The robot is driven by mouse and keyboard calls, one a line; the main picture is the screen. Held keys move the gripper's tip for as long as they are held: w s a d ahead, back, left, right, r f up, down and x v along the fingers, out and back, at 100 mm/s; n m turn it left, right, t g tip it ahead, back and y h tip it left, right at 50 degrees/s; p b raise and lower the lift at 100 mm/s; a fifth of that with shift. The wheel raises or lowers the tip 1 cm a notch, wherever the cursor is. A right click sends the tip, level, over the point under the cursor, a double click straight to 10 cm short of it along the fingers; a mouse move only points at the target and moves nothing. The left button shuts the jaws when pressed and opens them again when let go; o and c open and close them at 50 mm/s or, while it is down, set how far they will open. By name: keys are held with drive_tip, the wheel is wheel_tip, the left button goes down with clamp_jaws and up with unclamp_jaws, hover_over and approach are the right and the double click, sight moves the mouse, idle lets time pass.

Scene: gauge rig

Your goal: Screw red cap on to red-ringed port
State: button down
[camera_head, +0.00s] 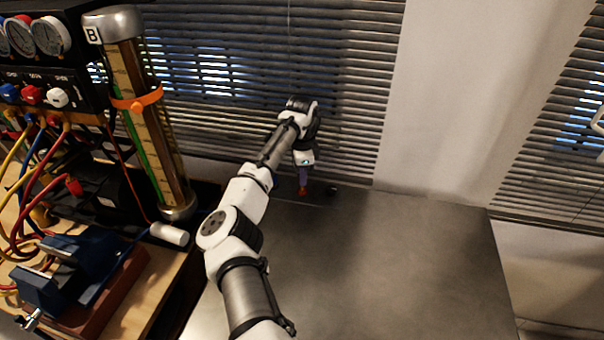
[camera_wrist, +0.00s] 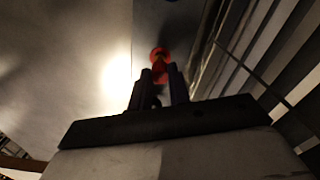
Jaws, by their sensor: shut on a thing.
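My gripper (camera_head: 304,178) points down low over the far part of the grey table, close to the window blinds. It is shut on a small red-orange cap (camera_head: 302,191), which shows just under the fingertips. In the wrist view, the red cap (camera_wrist: 160,53) sits at the tips of my gripper (camera_wrist: 160,76), with dark fingers on either side. I cannot tell whether the cap touches the table. I cannot make out a red-ringed port for certain in either view.
The gauge rig (camera_head: 60,70) stands at the left, with coloured knobs, hoses and a tall glass column (camera_head: 145,110). A blue vice (camera_head: 75,270) sits on the wooden bench. The grey table (camera_head: 420,260) is mostly clear; a small dark object (camera_head: 333,190) lies near my gripper.

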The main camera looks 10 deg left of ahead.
drive_tip(key=shift+f, duration=0.25)
drive_tip(key=shift+f+b, duration=0.3)
drive_tip(key=shift+f, duration=0.45)
drive_tip(key=shift+f, duration=0.3)
idle(0.7)
drive_tip(key=m, duration=0.4)
drive_tip(key=shift+m, duration=0.6)
